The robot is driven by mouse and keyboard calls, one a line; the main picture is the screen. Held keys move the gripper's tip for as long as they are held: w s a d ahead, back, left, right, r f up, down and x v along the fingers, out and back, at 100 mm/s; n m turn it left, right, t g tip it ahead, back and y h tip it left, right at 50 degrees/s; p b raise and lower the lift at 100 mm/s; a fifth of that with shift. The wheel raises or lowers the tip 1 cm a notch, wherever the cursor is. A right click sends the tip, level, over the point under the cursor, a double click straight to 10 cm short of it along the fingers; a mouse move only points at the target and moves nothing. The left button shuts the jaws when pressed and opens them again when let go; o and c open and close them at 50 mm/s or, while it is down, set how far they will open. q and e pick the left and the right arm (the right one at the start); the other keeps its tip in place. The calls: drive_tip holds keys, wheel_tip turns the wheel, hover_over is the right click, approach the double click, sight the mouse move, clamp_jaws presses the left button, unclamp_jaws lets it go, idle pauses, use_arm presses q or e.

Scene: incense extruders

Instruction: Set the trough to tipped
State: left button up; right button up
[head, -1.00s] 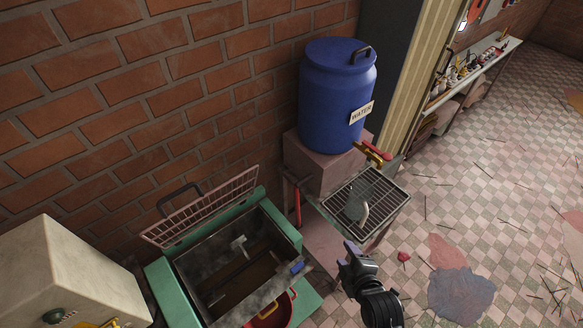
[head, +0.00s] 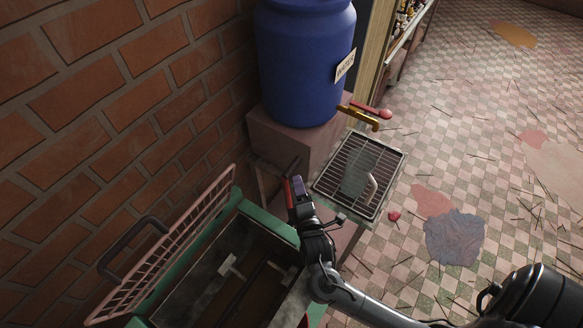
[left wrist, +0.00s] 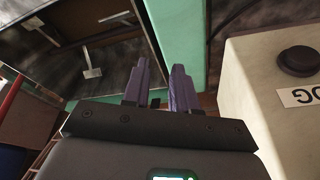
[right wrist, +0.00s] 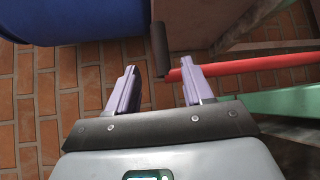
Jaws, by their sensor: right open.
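The trough (head: 190,271) is a dark, grimy metal bin with a paddle inside, set in a green frame (head: 268,222) below the wall. Its near end is cut off. A red lever (right wrist: 240,68) with a dark cross grip (right wrist: 159,45) stands beside it. My right gripper (head: 292,184) is at this lever and partly hides it. In the right wrist view the right gripper (right wrist: 160,72) is open, with the grip between and just beyond its fingertips; contact is unclear. My left gripper (left wrist: 158,62) is open and empty near the green frame and trough.
A pink wire guard (head: 165,255) stands raised along the trough's wall side. A blue water barrel (head: 305,60) with a brass tap (head: 358,117) stands behind, above a grated tray (head: 345,165). A pale box (left wrist: 275,95) is beside my left gripper. Floor at right is mostly open.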

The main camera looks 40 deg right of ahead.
sight(293, 167)
drive_tip(key=x, duration=0.9)
drive_tip(key=shift+w+d, duration=0.15)
drive_tip(key=shift+w, duration=0.05)
drive_tip(key=shift+c, duration=0.3)
clamp_jaws()
